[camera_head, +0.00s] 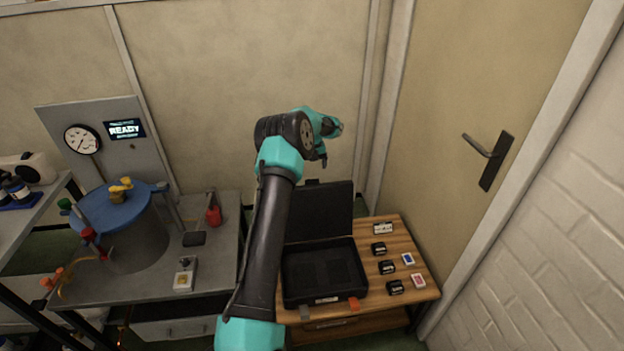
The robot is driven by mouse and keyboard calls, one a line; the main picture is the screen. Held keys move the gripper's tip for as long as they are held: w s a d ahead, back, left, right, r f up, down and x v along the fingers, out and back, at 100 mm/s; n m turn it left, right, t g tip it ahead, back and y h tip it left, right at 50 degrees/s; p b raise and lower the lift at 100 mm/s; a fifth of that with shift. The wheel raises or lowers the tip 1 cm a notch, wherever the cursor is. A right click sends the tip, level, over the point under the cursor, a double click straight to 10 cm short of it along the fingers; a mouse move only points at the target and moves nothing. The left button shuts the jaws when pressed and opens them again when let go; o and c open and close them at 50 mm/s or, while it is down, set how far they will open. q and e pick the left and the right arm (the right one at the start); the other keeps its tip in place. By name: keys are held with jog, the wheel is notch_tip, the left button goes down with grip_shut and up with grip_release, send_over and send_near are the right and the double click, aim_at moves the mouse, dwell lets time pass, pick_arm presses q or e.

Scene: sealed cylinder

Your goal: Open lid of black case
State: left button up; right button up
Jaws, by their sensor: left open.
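The black case (324,272) sits on a wooden cabinet right of centre. Its lid (330,210) stands raised at the back, and the dark inside of the base shows. My left gripper (323,157) is in front of the wall in the picture, just above the lid's top edge. It is small and partly turned away, open, with nothing seen in it. I cannot tell whether it touches the lid. My left arm hides the case's left side. My right gripper is not in view.
Several small black items (387,267) and small boxes lie on the wooden cabinet (408,233) right of the case. A grey bench (215,262) at left holds a blue-topped cylinder (120,210) and a gauge panel (95,120). A door (480,100) stands at right.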

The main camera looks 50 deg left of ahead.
pick_arm(q)
notch_tip(320, 180, down, 7)
dwell(0.3)
jog(key=shift+c, duration=0.2)
